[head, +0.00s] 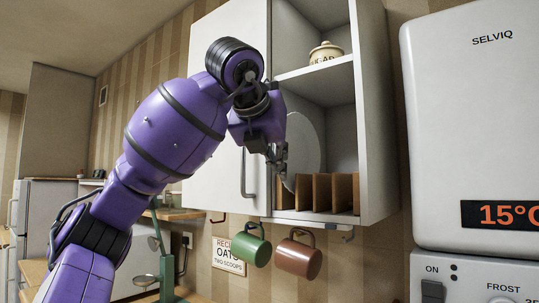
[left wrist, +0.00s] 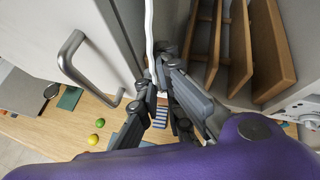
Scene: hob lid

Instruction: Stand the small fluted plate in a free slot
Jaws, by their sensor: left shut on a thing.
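My left gripper (head: 281,165) is at the lower opening of the wall cabinet, shut on the white plate (head: 304,145). The plate stands roughly upright, its left part hidden by the gripper. In the left wrist view the plate (left wrist: 149,28) shows almost edge-on, with a wavy outline, between the fingers (left wrist: 158,66). The wooden slot dividers (head: 322,192) stand on the cabinet's bottom shelf, beside the plate's lower edge. They also show in the left wrist view (left wrist: 238,45), to the right of the plate. I cannot tell whether the plate touches them. My right gripper is not in view.
The cabinet's white door (head: 222,120) stands to the left, with a metal handle (left wrist: 75,60). A sugar jar (head: 325,53) is on the upper shelf. A green mug (head: 251,246) and a brown mug (head: 297,256) hang underneath. A white boiler (head: 470,130) is to the right.

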